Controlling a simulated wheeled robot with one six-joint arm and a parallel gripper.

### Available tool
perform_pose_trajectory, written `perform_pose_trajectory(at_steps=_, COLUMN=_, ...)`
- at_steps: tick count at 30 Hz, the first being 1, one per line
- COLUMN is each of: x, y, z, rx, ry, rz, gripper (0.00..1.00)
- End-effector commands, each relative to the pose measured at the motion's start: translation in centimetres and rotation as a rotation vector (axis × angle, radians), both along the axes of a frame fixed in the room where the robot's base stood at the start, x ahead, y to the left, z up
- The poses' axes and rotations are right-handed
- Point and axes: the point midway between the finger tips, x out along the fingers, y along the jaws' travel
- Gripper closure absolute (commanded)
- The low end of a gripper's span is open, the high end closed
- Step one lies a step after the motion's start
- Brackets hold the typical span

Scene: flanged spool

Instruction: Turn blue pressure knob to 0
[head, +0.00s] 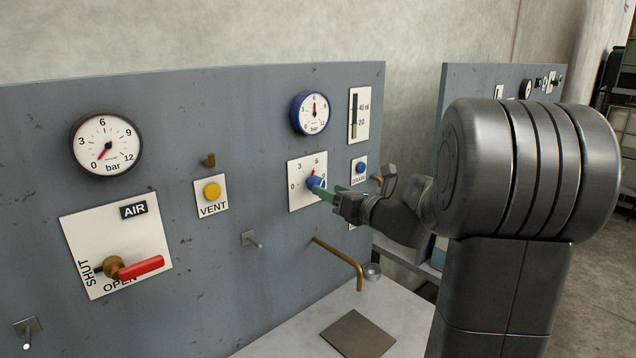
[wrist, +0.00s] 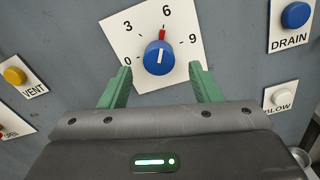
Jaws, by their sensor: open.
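The blue pressure knob (wrist: 158,59) sits on a white dial plate marked 0, 3, 6, 9 in the wrist view. A red mark (wrist: 162,35) stands just above it, near the 6, and the knob's white line points up toward it. In the head view the knob (head: 315,183) is partly hidden by my gripper (head: 326,192). My gripper's green fingers (wrist: 160,82) are open, one on each side below the knob, with nothing between them that they visibly touch. The blue-rimmed gauge (head: 310,113) above has a red needle pointing up, near 6.
A blue DRAIN button (wrist: 295,15) and a white BLOW button (wrist: 281,97) are right of the knob; a yellow VENT button (head: 212,191) is left. A brass pipe (head: 341,262) juts out below. A red AIR lever (head: 140,268) is at far left.

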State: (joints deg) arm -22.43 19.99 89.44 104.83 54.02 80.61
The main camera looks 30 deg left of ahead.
Motion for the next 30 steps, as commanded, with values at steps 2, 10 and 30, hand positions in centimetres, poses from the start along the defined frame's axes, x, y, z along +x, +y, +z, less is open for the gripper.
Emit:
perform_pose_trajectory(at_steps=2, x=0.4, y=1.7, z=0.1, rx=0.0, ry=0.001, rz=0.003, gripper=0.43)
perform_pose_trajectory(at_steps=10, x=1.4, y=4.8, z=0.1, rx=0.0, ry=0.0, rz=0.0, gripper=0.43)
perform_pose_trajectory(at_steps=30, x=1.5, y=5.2, z=0.0, rx=0.0, ry=0.0, rz=-0.001, gripper=0.88)
